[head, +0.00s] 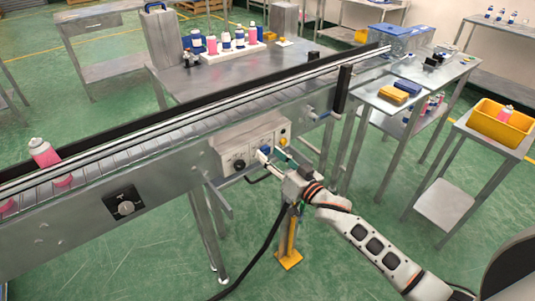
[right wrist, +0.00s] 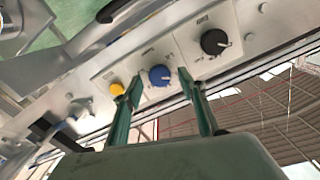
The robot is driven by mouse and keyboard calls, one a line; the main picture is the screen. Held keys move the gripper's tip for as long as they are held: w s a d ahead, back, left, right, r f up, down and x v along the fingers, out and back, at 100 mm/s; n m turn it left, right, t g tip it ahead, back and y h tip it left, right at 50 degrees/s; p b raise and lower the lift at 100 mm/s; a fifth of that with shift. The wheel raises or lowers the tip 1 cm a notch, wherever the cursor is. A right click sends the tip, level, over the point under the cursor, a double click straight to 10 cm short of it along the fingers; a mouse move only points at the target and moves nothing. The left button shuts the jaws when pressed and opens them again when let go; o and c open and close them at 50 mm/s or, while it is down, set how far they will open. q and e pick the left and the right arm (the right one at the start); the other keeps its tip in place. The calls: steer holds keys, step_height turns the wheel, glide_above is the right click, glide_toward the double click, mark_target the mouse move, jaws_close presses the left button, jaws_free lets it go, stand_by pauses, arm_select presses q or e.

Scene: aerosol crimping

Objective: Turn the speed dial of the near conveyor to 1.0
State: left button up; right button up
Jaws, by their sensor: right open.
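The near conveyor (head: 65,232) runs diagonally across the head view. Its light grey control panel (head: 228,143) carries a black dial (head: 239,164), a blue dial and a yellow button (head: 283,126). The right wrist view shows the blue dial (right wrist: 159,75), the black dial (right wrist: 214,42) and the yellow button (right wrist: 117,88). My right gripper (head: 273,156) is open in front of the panel. In the right wrist view its fingertips (right wrist: 160,82) stand either side of the blue dial; contact cannot be told. Dial lettering is too small to read. My left gripper is out of view.
Another dial on a black plate (head: 125,203) sits on the conveyor's side at left. Pink bottles (head: 44,153) stand on the belt at far left. A yellow post (head: 289,240) stands below my right gripper. A side table holds a yellow bin (head: 500,124) at right.

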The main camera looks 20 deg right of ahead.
steer(key=shift+x, duration=0.85)
steer(key=c, duration=1.1)
steer(key=shift+n, duration=0.3)
steer(key=shift+n+p, duration=0.7)
steer(key=shift+n, duration=0.3)
steer(key=n+p, duration=0.1)
steer(key=n, duration=0.1)
steer(key=shift+n, duration=0.4)
steer(key=n, duration=0.2)
steer(key=shift+n, duration=0.3)
steer(key=shift+f+n+p, duration=0.1)
steer(key=shift+n+p, duration=0.3)
steer(key=shift+n, duration=1.5)
